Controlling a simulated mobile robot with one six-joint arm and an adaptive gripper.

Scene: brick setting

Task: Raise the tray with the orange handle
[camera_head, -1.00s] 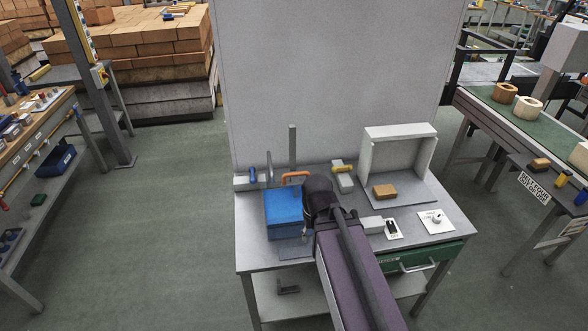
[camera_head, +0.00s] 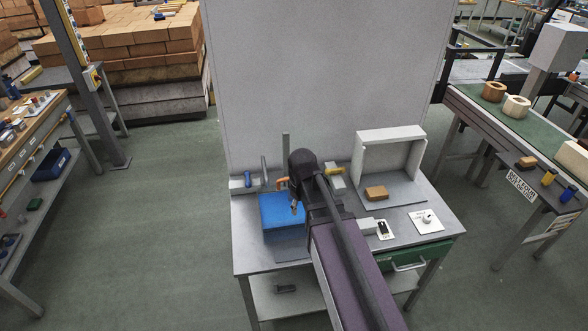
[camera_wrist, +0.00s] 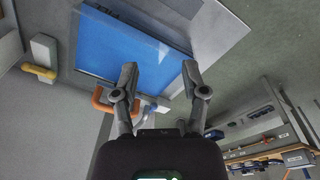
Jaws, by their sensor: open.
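The blue tray (camera_head: 275,211) lies at the left of the grey workbench, with its orange handle (camera_head: 282,183) at its far side, partly hidden by my arm. In the wrist view the blue tray (camera_wrist: 130,42) fills the upper left, and the orange handle (camera_wrist: 98,101) is beside and partly behind the left finger. My gripper (camera_wrist: 160,73) is open, its fingers spread over the tray's edge. No part of the handle sits clearly between the fingertips. In the head view my gripper (camera_head: 295,205) is small, near the tray's right side.
A yellow-handled block (camera_head: 335,172) stands behind my arm, and a blue-handled one (camera_head: 246,181) at the back left. A white open-fronted box (camera_head: 391,152) with a brown block (camera_head: 376,193) is at right. Two switch plates (camera_head: 426,221) lie near the front. An upright post (camera_head: 285,152) rises behind the tray.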

